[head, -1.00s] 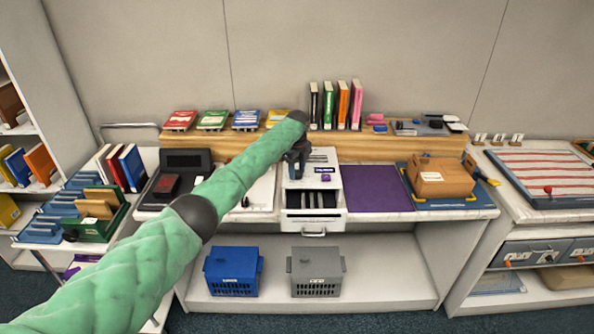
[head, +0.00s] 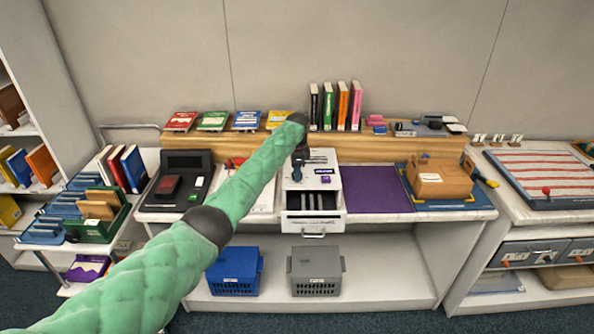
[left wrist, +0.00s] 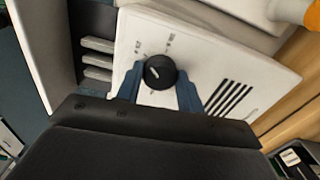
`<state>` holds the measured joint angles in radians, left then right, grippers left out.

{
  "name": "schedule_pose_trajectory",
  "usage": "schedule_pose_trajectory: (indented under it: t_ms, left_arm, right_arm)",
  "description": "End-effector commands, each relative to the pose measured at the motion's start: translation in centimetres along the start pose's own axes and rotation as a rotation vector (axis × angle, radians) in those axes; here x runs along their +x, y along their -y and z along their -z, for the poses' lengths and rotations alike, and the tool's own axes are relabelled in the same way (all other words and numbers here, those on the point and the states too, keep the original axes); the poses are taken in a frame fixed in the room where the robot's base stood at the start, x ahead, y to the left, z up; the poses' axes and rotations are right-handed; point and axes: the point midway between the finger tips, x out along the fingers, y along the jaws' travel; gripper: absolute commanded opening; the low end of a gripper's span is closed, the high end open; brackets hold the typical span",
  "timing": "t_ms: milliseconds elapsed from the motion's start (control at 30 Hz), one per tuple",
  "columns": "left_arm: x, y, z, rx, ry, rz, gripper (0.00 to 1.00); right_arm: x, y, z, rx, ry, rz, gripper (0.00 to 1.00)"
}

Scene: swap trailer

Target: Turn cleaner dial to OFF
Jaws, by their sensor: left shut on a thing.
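The cleaner is a white box (head: 328,190) on the middle of the counter, with slots and a drawer-like front. Its black dial (left wrist: 159,72) shows in the left wrist view on the white top panel (left wrist: 200,62), with a light pointer line and small labels around it that are too small to read. My left gripper (left wrist: 158,90) has its two blue fingers on either side of the dial, shut on it. In the head view my left gripper (head: 299,160) is over the left part of the cleaner, and the arm hides some of the counter. My right gripper is not in view.
A purple mat (head: 372,191) lies right of the cleaner, then a cardboard box (head: 440,178) on a blue tray. A dark device (head: 172,187) stands to the left. Upright books (head: 342,106) stand on the wooden ledge behind. Blue (head: 234,272) and grey (head: 316,272) baskets sit below.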

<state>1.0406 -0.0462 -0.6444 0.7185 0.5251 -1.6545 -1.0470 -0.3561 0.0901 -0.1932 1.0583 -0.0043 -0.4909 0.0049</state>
Motion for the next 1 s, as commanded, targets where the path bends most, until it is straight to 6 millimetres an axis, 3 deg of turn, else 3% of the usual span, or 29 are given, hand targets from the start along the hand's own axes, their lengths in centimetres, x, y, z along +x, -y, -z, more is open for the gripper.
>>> schedule_pose_trajectory:
  t_ms: [333,700,1000]
  left_arm:
    - [-0.3,0.0,0.1,-0.328,-0.002,0.000,0.15]
    - [-0.3,0.0,0.1,-0.679,-0.002,0.001,0.15]
    - [-0.3,0.1,0.1,-0.965,-0.003,0.000,0.15]
  right_arm:
    - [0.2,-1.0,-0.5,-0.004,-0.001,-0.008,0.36]
    - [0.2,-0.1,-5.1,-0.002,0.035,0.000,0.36]
    - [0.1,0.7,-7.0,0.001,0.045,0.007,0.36]
